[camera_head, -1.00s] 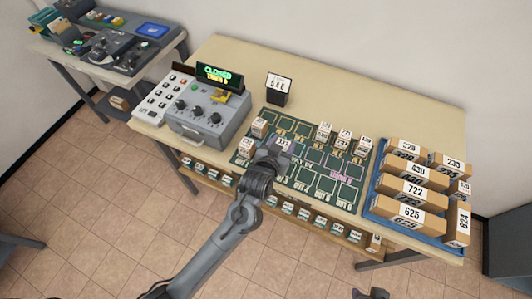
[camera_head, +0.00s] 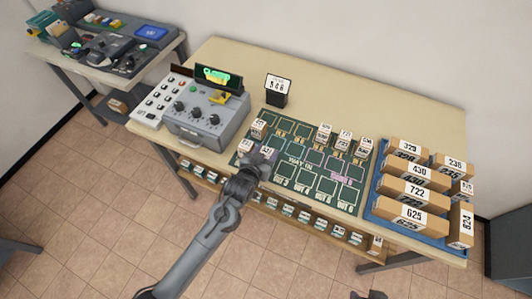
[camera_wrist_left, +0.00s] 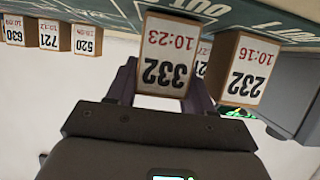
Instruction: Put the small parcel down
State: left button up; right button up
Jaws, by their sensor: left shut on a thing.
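My left gripper (camera_head: 256,163) is shut on a small parcel (camera_head: 267,150) over the left front part of the green marked mat (camera_head: 313,177). In the left wrist view this parcel (camera_wrist_left: 165,60) sits between the fingers, its white label reading 332 and 10:23. Its base is at or close to the mat; I cannot tell whether it touches. A similar parcel labelled 232 and 10:16 (camera_wrist_left: 243,72) stands close beside it, and shows left of it in the head view (camera_head: 245,146). My right gripper (camera_head: 370,294) barely shows at the bottom edge, its jaws unclear.
More small parcels (camera_head: 324,134) stand along the mat's back right, with one (camera_head: 258,127) at its back left. A blue tray (camera_head: 372,211) of larger numbered boxes is at right. A grey control box (camera_head: 207,125) with a lit sign stands left. Several mat squares are empty.

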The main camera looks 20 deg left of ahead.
pick_arm(q)
jog(key=o, duration=1.1)
jog(key=shift+f, duration=0.1)
jog(key=shift+r, duration=0.25)
jog(key=d+p+v, duration=0.1)
jog(key=p+v, duration=0.1)
jog(key=v, duration=1)
jog(key=s+a+f+g, duration=0.1)
jog(key=s+g, duration=0.4)
jog(key=s, duration=0.5)
jog(key=s+a+f+m+g, duration=0.1)
jog(key=s+a+g, duration=0.3)
jog(key=s, duration=0.6)
jog(key=shift+f+g+y, duration=0.3)
jog(key=shift+f+g, duration=0.1)
jog(key=shift+f, duration=0.45)
